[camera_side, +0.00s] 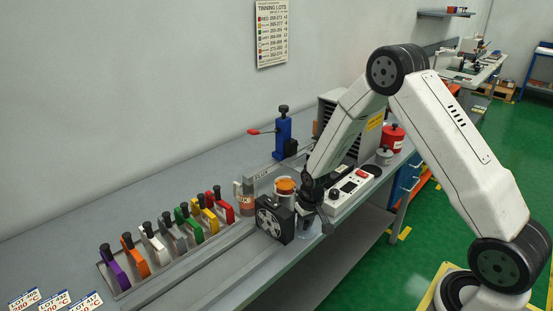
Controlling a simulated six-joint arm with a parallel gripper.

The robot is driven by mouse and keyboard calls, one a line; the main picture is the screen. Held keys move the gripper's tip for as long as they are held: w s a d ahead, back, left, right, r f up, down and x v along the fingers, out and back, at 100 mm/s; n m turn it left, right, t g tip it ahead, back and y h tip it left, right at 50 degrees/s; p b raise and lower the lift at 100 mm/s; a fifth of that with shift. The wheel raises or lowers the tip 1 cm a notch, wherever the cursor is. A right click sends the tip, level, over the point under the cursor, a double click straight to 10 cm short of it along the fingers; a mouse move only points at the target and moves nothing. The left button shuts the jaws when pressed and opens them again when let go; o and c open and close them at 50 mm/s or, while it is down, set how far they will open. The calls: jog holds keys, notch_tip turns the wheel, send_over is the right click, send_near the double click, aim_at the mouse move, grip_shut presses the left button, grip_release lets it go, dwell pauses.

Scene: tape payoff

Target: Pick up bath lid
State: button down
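My gripper (309,212) points down at the front edge of the bench, right of a black box with a fan-like face (272,220). Its fingers are small and dark against dark parts, so whether they are open or shut does not show. I cannot make out the bath lid for certain, as my gripper covers the top of that vessel.
A rack (112,281) holds several coloured, black-knobbed blocks at left. An orange-topped jar (285,186) and a clear mug (244,195) stand close behind the black box. A blue clamp stand (283,137), a grey pot (384,156) and a red canister (393,138) stand farther back.

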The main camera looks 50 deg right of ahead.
jog(key=shift+r, duration=0.15)
jog(key=shift+r, duration=0.85)
jog(key=s+a+r, duration=0.2)
jog(key=s+r, duration=0.9)
jog(key=s, duration=0.2)
jog(key=shift+s+a, duration=0.15)
jog(key=shift+s, duration=0.25)
jog(key=shift+w, duration=0.1)
jog(key=w+d+r, duration=0.1)
jog(key=w+d, duration=0.2)
jog(key=w, duration=0.9)
jog(key=w+d+r, duration=0.2)
jog(key=w+d, duration=0.1)
jog(key=w, duration=1)
jog(key=shift+d+r, duration=0.15)
jog(key=shift+r, duration=0.15)
jog(key=shift+w, duration=0.1)
